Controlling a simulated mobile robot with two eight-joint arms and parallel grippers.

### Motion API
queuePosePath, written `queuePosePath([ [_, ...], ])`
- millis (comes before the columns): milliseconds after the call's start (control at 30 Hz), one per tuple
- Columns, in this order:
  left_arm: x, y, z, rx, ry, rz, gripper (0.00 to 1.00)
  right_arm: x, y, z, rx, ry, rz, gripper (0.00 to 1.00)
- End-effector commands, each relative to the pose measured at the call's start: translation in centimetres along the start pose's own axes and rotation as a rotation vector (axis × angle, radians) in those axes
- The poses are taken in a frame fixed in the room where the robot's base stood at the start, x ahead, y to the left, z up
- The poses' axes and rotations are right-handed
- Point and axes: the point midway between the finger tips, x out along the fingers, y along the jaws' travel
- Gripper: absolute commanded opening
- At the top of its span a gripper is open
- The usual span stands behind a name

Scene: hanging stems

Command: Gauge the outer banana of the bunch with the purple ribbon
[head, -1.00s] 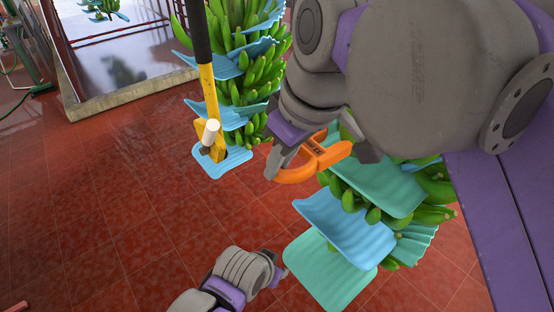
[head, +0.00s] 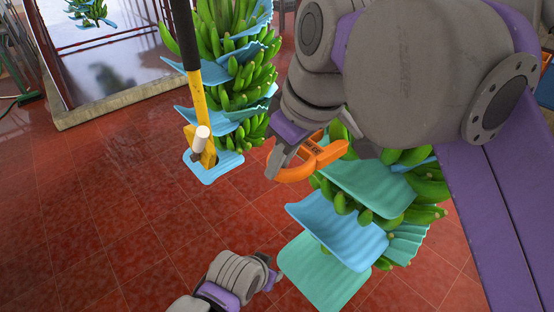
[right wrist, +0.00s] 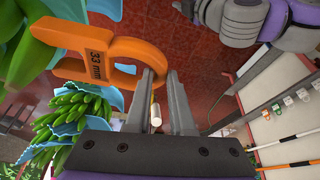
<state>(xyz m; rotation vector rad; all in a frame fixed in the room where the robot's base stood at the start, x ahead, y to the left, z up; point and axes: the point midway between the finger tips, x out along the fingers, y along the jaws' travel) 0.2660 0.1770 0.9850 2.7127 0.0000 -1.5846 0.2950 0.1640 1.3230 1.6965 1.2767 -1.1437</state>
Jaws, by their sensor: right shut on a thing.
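My right gripper (head: 284,158) is shut on an orange gauge (head: 318,160), at the upper left of the right-hand banana stem (head: 425,185). In the right wrist view the gauge (right wrist: 85,45) reads "33 mm" and has an open jaw shape. The stem has green bananas layered with blue and teal padding sheets. I cannot tell whether the gauge touches a banana. No purple ribbon shows; my right arm hides the stem's upper part. My left gripper (head: 270,272) is low at the bottom centre, and its jaws are too unclear to judge.
A second banana stem (head: 240,85) hangs at the upper left with blue sheets. A yellow tool with a black handle (head: 196,100) stands in front of it. A framed, water-like surface (head: 110,65) lies at the back left. The red tiled floor (head: 90,210) is clear at left.

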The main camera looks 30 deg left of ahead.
Motion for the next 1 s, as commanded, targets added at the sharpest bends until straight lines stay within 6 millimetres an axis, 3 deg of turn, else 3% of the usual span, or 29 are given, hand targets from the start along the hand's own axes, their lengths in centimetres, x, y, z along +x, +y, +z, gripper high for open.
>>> queuePosePath([
  [1000,-0.2,0.0,-0.3,0.0,0.003,0.0,0.5,0.0,1.3,0.1,-0.001,0.0,0.004,0.0],
])
